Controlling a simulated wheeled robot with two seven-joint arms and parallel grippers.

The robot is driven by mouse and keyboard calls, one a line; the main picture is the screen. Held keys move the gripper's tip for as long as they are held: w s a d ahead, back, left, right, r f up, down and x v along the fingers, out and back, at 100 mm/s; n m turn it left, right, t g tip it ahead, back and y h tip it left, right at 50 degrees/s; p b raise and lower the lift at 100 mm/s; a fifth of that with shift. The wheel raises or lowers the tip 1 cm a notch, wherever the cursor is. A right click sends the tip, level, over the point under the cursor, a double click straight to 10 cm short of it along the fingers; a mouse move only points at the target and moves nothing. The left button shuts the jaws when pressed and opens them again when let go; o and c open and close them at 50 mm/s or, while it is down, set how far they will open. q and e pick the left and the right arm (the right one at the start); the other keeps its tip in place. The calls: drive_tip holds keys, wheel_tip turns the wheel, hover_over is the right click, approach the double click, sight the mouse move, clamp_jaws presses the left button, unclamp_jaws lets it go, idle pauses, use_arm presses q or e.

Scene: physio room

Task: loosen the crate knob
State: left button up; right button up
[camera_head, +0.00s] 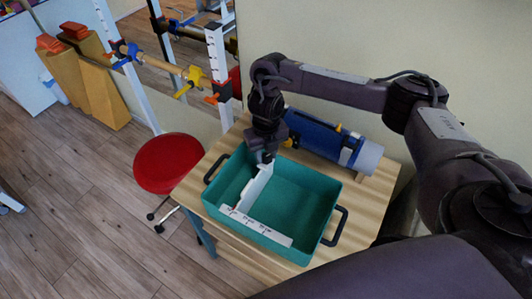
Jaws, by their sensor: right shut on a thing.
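The teal crate (318,220) with black handles stands on a wooden table. A white L-shaped tool (262,230) with dark marks on its long arm lies across the crate; its other arm rises toward the far side. My right gripper (264,160) points down over the crate's far left part and is shut on the upper end of this white tool. I cannot make out a separate knob; the gripper may hide it. My left gripper is not in view.
A blue roll with a pale end (330,141) lies on the table (366,212) behind the crate. A red stool (168,162) stands at the left. A rack with wooden bars and coloured clamps (192,78) is behind it. The crate's right half is empty.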

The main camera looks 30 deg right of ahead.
sight(266, 157)
idle(0.3)
drive_tip(key=o, duration=1)
drive_tip(key=shift+c, duration=0.2)
wheel_tip(266, 157, up, 8)
drive_tip(key=shift+f+p, duration=0.1)
drive_tip(key=shift+p, duration=0.85)
drive_tip(key=shift+s, duration=0.1)
